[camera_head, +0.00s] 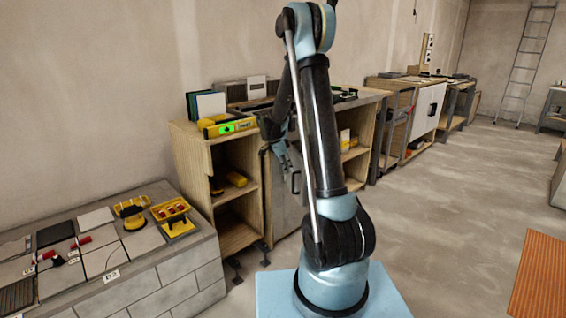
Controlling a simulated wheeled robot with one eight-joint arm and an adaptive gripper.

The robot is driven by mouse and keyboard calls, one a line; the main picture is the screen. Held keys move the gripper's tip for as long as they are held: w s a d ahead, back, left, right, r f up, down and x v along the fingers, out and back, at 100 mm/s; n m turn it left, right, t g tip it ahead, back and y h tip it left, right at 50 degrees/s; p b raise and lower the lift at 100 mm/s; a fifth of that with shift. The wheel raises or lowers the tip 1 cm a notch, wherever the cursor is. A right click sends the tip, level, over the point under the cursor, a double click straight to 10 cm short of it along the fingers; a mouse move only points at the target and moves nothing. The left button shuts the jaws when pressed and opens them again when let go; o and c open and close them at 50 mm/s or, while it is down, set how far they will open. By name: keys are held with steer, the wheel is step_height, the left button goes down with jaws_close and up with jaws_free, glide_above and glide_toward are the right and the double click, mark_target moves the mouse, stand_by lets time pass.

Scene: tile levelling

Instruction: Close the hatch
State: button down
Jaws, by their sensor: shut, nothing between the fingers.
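A grey hatch door (284,203) with a dark vertical handle (296,182) is in the front of the wooden cabinet, between its open shelf sections. My arm covers the right part of the door, so I cannot tell whether it stands ajar or flush. My gripper (282,156) points down in front of the door's upper part, near the worktop edge and above the handle. Its fingers look small and dark, shut and empty. I cannot tell whether it touches the door.
The wooden cabinet (189,158) carries a yellow level (228,126) and boxes on top. A low tiled block (170,283) with tiles and yellow tools stands at the left. A farther bench has a white panel (428,110).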

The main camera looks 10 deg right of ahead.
steer(key=shift+w+d, duration=0.2)
steer(key=shift+d, duration=0.8)
steer(key=shift+w+d, duration=0.2)
steer(key=shift+d, duration=0.75)
